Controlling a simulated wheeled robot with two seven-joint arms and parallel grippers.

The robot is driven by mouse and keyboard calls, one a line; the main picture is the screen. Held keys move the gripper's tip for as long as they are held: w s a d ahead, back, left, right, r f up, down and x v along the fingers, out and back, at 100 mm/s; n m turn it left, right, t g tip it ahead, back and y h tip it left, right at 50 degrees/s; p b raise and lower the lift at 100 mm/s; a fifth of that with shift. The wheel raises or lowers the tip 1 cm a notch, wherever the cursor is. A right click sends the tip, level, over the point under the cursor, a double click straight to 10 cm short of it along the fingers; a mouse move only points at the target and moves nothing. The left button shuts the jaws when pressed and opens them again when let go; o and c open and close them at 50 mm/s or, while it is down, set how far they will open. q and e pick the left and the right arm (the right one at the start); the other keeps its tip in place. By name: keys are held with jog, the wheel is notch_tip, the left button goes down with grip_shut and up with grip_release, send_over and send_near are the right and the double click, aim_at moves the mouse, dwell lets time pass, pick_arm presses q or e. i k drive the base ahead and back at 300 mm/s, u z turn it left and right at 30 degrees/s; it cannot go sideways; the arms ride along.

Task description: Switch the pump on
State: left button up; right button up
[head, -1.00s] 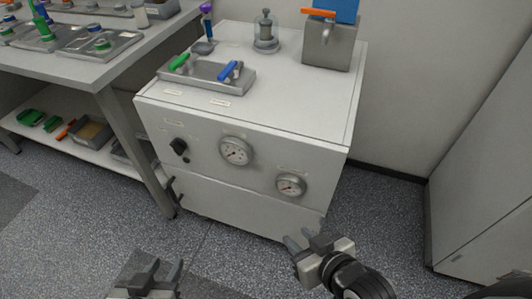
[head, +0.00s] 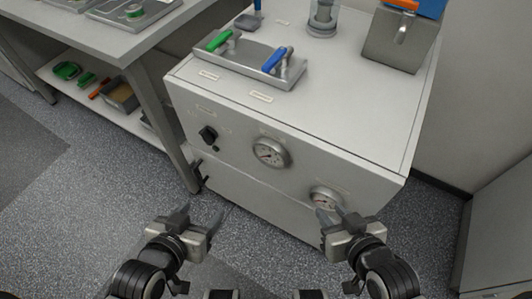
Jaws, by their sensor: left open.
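The white cabinet (head: 230,185) stands ahead of me. A black knob (head: 208,134) sits on its front panel at the left, with a small dark button below it. A round gauge (head: 271,153) is to the right of the knob. A second gauge (head: 325,198) is lower right, partly hidden by my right gripper. My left gripper (head: 199,216) is open and empty, below the knob in the picture and apart from the cabinet. My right gripper (head: 335,214) is open and empty, in front of the lower right gauge. The labels are too small to read.
On the cabinet top are a metal tray (head: 240,64) with a green-handled valve (head: 219,41) and a blue-handled valve (head: 274,60), a glass vessel (head: 323,18) and a grey box (head: 397,45). A workbench (head: 130,45) stands at the left. The floor in front is clear.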

aim_at(208, 135)
jog(key=z, duration=3.05)
jog(key=k, duration=2.15)
jog(key=u, duration=2.5)
jog(key=i, duration=0.5)
